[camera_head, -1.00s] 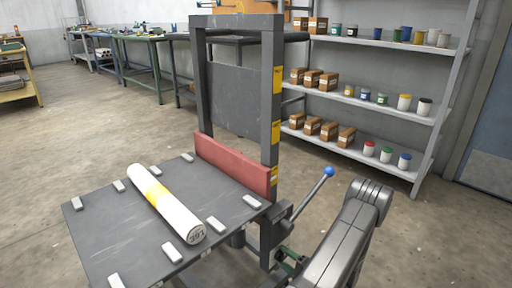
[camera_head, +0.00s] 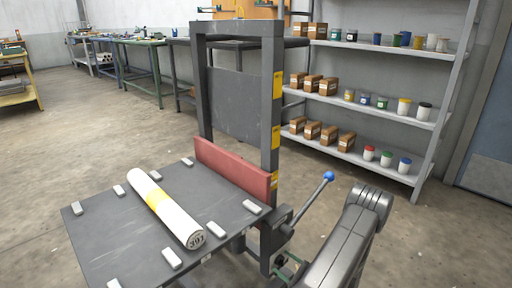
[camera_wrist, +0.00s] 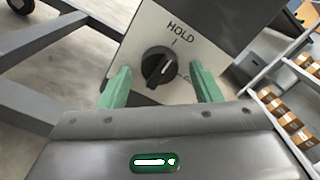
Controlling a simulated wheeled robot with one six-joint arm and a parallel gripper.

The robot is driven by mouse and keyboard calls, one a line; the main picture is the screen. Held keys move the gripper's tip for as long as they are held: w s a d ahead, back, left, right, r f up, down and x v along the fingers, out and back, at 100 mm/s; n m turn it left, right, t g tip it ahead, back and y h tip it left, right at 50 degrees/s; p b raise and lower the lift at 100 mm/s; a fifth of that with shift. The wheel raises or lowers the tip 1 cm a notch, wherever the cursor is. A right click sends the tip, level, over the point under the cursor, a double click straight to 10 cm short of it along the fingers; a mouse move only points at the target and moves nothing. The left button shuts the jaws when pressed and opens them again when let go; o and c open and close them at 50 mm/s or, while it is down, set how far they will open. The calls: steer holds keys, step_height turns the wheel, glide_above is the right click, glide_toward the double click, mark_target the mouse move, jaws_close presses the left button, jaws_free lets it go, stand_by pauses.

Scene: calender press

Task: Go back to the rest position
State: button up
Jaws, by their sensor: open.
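My gripper (camera_wrist: 160,70) is open in the wrist view. Its two green fingers stand on either side of a black round knob (camera_wrist: 158,66), with a gap on each side. A second label is mostly hidden by the right finger. In the head view my gripper (camera_head: 286,268) is low beside the press frame (camera_head: 271,100), partly hidden by my arm.
A white roll with a yellow band (camera_head: 165,210) lies on the press table (camera_head: 105,238) between small pale blocks. A blue-knobbed lever (camera_head: 311,197) rises close to my arm. Shelves (camera_head: 385,112) with boxes and jars stand behind at right. Floor at left is open.

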steer(key=shift+s+a+m+p, duration=0.1)
steer(key=shift+m+p, duration=0.2)
steer(key=shift+m, duration=3.4)
